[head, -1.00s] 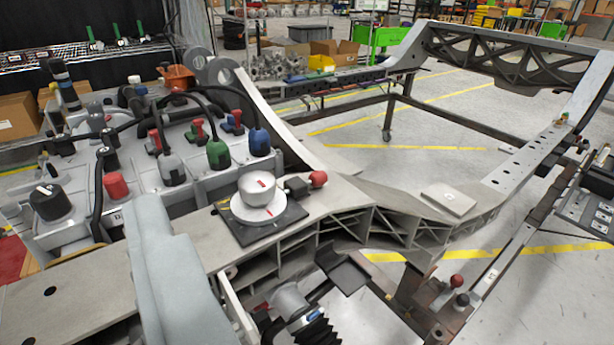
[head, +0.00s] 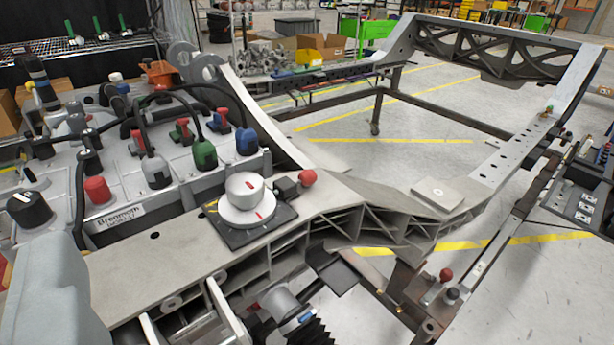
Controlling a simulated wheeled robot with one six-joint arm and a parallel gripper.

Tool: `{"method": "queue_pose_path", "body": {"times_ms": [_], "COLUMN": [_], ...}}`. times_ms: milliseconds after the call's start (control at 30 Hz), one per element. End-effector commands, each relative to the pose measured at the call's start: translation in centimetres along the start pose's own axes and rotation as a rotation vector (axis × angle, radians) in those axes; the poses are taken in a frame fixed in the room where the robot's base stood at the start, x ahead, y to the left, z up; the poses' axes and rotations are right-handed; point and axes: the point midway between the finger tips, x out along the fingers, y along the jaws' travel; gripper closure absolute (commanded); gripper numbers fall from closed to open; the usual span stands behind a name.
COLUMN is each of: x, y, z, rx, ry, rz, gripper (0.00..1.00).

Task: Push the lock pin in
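A red ball knob on a short dark block (head: 307,177) sits at the right edge of a black plate (head: 262,234) and looks like the lock pin; its shaft is hidden, so how deep it sits cannot be told. On the plate stands a white dial (head: 246,201) with red marks. A second red ball knob (head: 446,274) stands on a brown bracket at the lower right. A smooth grey rounded body, perhaps my arm, fills the lower left corner, well left of the dial.
The grey chassis beam (head: 150,262) carries the plate. A panel with red, green and blue connectors (head: 204,153) and black cables stands at the left. A flat block (head: 440,193) rests on the right beam.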

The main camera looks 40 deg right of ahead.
Motion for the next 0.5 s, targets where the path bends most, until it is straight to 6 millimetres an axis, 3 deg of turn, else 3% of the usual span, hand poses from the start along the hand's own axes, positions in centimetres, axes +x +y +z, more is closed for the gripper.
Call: {"method": "queue_pose_path", "body": {"times_ms": [33,167,500], "x": [0.9,3.7,11.2], "y": [0.3,1.7,6.8], "z": [-0.1,-0.3,0.0], "rx": [0.014,0.069,0.249], "ry": [-0.026,-0.121,-0.384], "rz": [0.011,0.055,0.223], "gripper": [0.77,1.00,1.00]}}
